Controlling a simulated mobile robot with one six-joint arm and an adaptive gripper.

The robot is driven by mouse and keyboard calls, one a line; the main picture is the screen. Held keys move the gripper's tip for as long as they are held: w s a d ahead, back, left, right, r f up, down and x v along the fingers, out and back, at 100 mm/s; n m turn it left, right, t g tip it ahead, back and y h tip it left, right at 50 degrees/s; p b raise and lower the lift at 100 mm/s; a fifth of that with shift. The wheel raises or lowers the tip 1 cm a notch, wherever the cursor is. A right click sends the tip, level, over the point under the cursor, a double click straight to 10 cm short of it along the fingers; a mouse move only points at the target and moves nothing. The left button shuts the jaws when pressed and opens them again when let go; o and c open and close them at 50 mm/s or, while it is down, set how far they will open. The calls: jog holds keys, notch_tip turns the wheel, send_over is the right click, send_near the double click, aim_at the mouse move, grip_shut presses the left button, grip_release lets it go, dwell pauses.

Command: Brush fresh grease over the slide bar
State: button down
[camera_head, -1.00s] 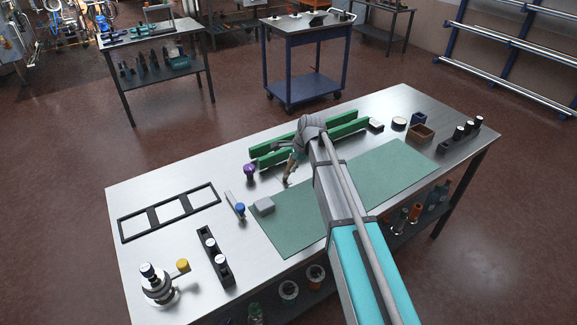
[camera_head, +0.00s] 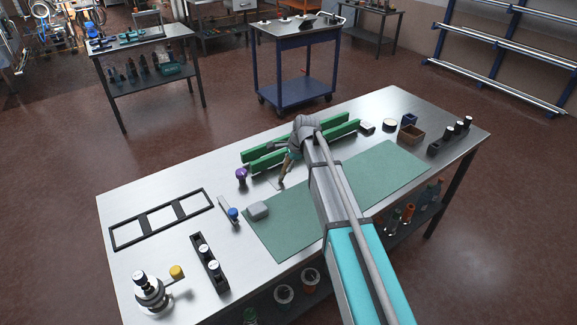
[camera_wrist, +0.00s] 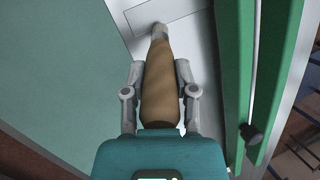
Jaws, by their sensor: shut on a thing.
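My gripper (camera_wrist: 159,75) is shut on a brown tapered handle (camera_wrist: 160,85), which looks like a brush; its pale grey end (camera_wrist: 158,30) points away from my palm. In the head view my gripper (camera_head: 290,158) is over the table beside two long green bars (camera_head: 335,131), on their near side, and is partly hidden by my arm. The green bars run along the right in the wrist view, with a narrow pale gap between them. I cannot tell which part is the slide bar, or whether the brush tip touches the table.
A green mat (camera_head: 380,180) covers the table's near middle. A brown box (camera_head: 411,135) and a dark rack (camera_head: 452,138) stand right. Bare table (camera_head: 150,185) shows at left.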

jog(key=shift+w+a, duration=0.1)
jog(key=shift+w, duration=0.1)
jog(key=shift+s, duration=0.1)
jog(key=shift+s+a, duration=0.55)
jog(key=shift+a, duration=0.3)
jog(key=shift+s+a, duration=0.55)
jog(key=shift+a, duration=0.25)
jog(key=shift+w, duration=0.1)
jog(key=shift+w+a, duration=0.35)
jog(key=shift+w, duration=0.1)
jog(key=shift+w+d, duration=0.55)
jog(key=shift+d, duration=0.3)
jog(key=shift+w+d, duration=0.55)
jog(key=shift+d, duration=0.3)
jog(key=shift+w, duration=0.1)
